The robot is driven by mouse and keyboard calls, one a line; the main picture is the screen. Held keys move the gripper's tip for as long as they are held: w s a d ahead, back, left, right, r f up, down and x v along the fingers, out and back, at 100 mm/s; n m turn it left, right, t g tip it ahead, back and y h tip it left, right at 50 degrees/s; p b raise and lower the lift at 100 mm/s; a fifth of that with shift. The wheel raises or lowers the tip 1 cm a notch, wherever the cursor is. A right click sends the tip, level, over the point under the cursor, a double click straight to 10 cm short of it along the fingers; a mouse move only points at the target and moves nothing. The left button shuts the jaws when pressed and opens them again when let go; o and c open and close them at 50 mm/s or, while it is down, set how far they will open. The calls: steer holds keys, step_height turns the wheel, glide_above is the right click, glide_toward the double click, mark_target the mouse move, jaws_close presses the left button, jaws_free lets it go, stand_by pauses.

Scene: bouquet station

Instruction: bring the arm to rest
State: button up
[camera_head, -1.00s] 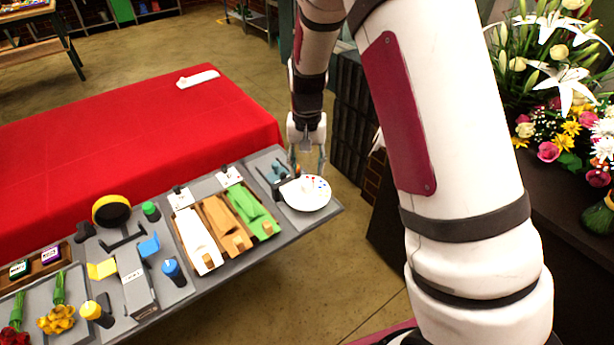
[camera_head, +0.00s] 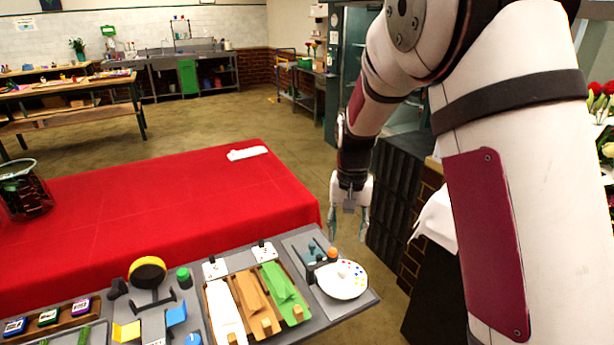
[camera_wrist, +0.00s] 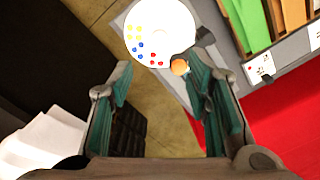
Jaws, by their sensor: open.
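My gripper (camera_head: 349,222) hangs fingers-down from my arm, beyond the right end of the grey work board and to the right of the red table. In the wrist view my gripper (camera_wrist: 160,105) shows its two teal-padded fingers spread apart with nothing between them. A white round plate with coloured dots (camera_head: 345,281) lies on the board's right end, below the gripper in the head view. The plate (camera_wrist: 150,22) lies past the fingertips in the wrist view, with an orange ball-like knob (camera_wrist: 180,67) at its edge near one finger.
The red-covered table (camera_head: 170,205) stands behind the board. White, brown and green pieces (camera_head: 285,290) lie in wooden trays on the board. A dark slatted cabinet (camera_head: 397,190) stands close to the right of my gripper. Open floor (camera_head: 225,120) lies beyond the table.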

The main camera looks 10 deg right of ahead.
steer(key=s+r+n+t, duration=0.2)
steer(key=s+r, duration=1.1)
steer(key=r, duration=0.2)
steer(key=s+d+r+n+t, duration=0.1)
steer(key=s+r+n+t, duration=0.1)
steer(key=s, duration=1.2)
steer(key=shift+s+r+t, duration=0.4)
steer(key=shift+r+t, duration=0.05)
steer(key=shift+t, duration=0.15)
